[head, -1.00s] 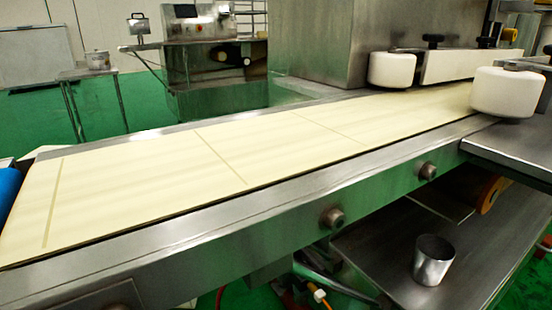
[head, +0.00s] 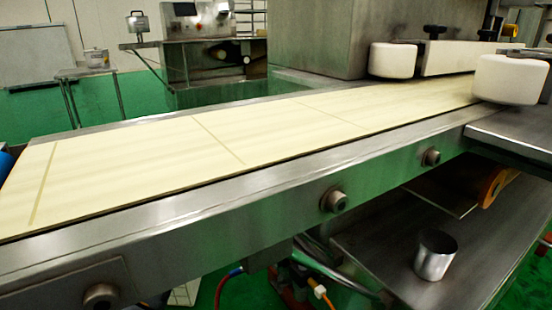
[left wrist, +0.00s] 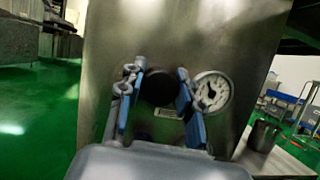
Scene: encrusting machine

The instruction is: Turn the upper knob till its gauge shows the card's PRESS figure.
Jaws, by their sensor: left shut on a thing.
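In the left wrist view a round black knob (left wrist: 157,88) sits on a steel panel (left wrist: 215,35). My left gripper (left wrist: 155,92) has its blue-padded fingers on either side of the knob and is shut on it. A round white-faced gauge (left wrist: 210,92) with a dark needle is just right of the knob; its figures are too small to read. A small pale label (left wrist: 167,113) is below the knob. I cannot tell from this view whether this is the upper knob. The card is not in view. My right gripper is not in view.
In the head view a conveyor with a cream belt (head: 130,165) runs across, with white rollers (head: 510,78) at the right. A metal cup (head: 435,255) stands on a lower steel shelf (head: 400,220). A metal cup also shows in the left wrist view (left wrist: 263,135), right of the panel.

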